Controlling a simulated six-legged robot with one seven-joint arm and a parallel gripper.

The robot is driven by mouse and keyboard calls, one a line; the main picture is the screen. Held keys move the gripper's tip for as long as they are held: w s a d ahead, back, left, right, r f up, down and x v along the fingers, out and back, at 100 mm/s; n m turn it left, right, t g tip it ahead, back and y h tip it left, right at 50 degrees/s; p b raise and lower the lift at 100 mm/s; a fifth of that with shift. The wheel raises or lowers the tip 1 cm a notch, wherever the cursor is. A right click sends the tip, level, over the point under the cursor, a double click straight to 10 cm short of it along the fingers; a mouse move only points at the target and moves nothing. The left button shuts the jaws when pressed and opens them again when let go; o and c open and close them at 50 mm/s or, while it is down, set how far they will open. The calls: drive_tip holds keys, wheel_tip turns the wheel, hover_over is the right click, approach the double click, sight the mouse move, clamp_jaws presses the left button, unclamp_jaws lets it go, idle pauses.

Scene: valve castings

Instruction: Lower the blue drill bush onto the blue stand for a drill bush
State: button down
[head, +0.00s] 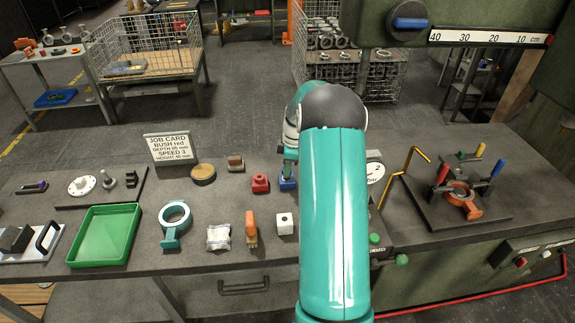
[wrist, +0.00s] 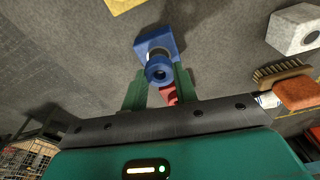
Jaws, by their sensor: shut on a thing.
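The blue stand (wrist: 172,42) is a blue block on the bench, at the top middle of the wrist view. In the head view the blue stand (head: 287,184) shows just left of my arm. My gripper (wrist: 160,82) is shut on the blue drill bush (wrist: 159,72), a round blue piece with a dark bore. The bush overlaps the near edge of the stand in the wrist view; whether they touch I cannot tell. In the head view my arm largely hides the gripper, and I cannot make out the bush.
A red piece (head: 260,183) stands left of the blue stand. A white block (head: 285,223) and an orange brush (head: 251,228) lie nearer the bench's front. A dial gauge (head: 376,172) is right of my arm. A green tray (head: 104,235) is at the left.

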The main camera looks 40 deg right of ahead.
drive_tip(key=shift+f, duration=0.15)
idle(0.3)
drive_tip(key=shift+f, duration=1.05)
drive_tip(key=c, duration=1)
unclamp_jaws()
drive_tip(key=r, duration=0.4)
drive_tip(key=s+d+r, duration=0.1)
drive_tip(key=r, duration=0.8)
drive_tip(key=shift+s+d+r, duration=0.25)
drive_tip(key=shift+r, duration=0.1)
